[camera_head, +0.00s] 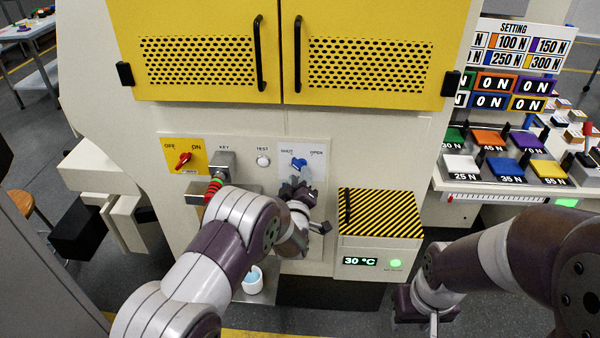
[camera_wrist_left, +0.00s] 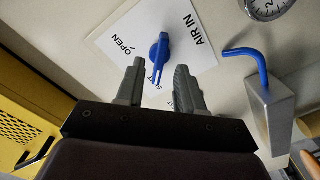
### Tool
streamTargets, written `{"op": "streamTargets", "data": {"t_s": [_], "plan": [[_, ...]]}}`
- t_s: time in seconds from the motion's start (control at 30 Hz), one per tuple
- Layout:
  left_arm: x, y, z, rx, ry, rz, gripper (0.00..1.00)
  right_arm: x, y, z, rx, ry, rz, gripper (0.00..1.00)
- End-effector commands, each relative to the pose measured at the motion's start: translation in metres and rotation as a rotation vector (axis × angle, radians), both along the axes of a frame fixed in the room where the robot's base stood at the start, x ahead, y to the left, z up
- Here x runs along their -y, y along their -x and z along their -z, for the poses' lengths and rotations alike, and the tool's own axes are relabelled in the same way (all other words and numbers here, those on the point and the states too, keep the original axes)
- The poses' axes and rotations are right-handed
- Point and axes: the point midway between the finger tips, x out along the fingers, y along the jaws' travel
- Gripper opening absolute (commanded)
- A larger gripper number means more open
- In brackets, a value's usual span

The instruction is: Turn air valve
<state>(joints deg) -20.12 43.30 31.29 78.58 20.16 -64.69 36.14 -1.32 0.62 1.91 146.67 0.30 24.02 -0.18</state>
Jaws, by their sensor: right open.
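The blue air valve knob (camera_head: 299,162) sits on a white plate marked SHUT and OPEN on the machine's front. In the left wrist view the knob (camera_wrist_left: 159,55) shows its white-marked end towards the SHUT label, with AIR IN beside it. My left gripper (camera_head: 297,186) is just in front of and below the knob in the head view. My right gripper (camera_head: 420,318) is low at the right, apart from the machine and partly cut by the frame edge.
A red OFF/ON knob (camera_head: 183,159), a key box (camera_head: 222,166) and a TEST button (camera_head: 263,160) are left of the valve. A hazard-striped box (camera_head: 380,213) juts out at the right. A blue bent lever (camera_wrist_left: 248,56) is beside the valve plate. A cup (camera_head: 253,281) stands below.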

Motion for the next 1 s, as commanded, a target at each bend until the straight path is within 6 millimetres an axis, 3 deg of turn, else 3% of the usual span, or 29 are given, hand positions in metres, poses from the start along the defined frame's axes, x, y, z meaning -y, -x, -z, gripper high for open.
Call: {"op": "streamTargets", "data": {"t_s": [0.2, 0.5, 0.6, 0.63, 1.0], "plan": [[0.000, -0.025, 0.000, 0.000, -0.001, 0.000, 0.37, 0.000, 0.000, 0.000, 0.000, 0.000, 0.000, 0.43], [0.001, -0.028, 0.000, -0.001, -0.001, 0.000, 0.37, 0.000, 0.000, 0.000, 0.000, 0.000, 0.000, 0.43], [0.001, -0.028, 0.000, -0.001, -0.001, 0.000, 0.05, 0.000, 0.000, 0.000, 0.000, 0.000, 0.000, 0.43], [0.001, -0.028, 0.000, -0.001, -0.001, 0.000, 0.00, 0.000, 0.000, 0.000, 0.000, 0.000, 0.000, 0.43], [0.001, -0.028, 0.001, 0.000, -0.033, 0.000, 0.00, 0.000, 0.000, 0.003, 0.000, 0.000, 0.000, 0.43]]}}
